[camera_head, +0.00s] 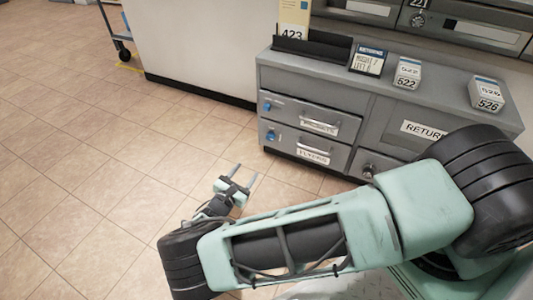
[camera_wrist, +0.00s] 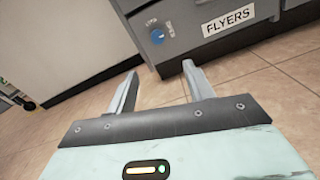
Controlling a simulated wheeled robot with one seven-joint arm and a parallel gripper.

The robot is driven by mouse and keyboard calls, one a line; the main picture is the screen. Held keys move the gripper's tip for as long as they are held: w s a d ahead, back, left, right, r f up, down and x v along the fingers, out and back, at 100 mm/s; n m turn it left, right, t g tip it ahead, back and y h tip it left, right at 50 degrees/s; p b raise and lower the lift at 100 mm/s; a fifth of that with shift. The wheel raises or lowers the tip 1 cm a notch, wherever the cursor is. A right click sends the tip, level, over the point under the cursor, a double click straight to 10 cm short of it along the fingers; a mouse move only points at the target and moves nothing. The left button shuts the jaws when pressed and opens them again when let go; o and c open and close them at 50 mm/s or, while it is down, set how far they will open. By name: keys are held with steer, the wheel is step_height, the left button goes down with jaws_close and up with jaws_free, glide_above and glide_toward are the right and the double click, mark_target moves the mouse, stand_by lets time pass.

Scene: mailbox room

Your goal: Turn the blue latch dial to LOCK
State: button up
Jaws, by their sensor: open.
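Two blue latch dials sit on the left side of the grey cabinet (camera_head: 355,108). The upper dial (camera_head: 267,106) is on the upper drawer; the lower dial (camera_head: 271,135) is on the drawer labelled FLYERS. The lower dial also shows in the wrist view (camera_wrist: 158,36), round and blue, with small white lettering above it that is too blurred to read surely. Where either dial points cannot be told. My gripper (camera_head: 247,170) is open and empty, below and in front of the FLYERS drawer. In the wrist view its fingers (camera_wrist: 160,68) point toward the lower dial, apart from it.
Both drawers have bar handles. A RETURN panel (camera_head: 427,130) is at the right, with a dark knob (camera_head: 369,171) below. Labelled boxes and a black tray (camera_head: 311,45) stand on top. A white counter (camera_head: 200,45) is behind left. Tiled floor is free at left.

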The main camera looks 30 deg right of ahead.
steer(key=b, duration=0.6)
glide_toward(269, 138)
steer(key=x, duration=0.6)
steer(key=shift+d+f, duration=0.15)
steer(key=shift+f, duration=0.1)
steer(key=shift+w+d+r+t+b, duration=0.15)
steer(key=shift+w+d+t+b, duration=0.2)
steer(key=shift+d, duration=0.25)
steer(key=c, duration=1)
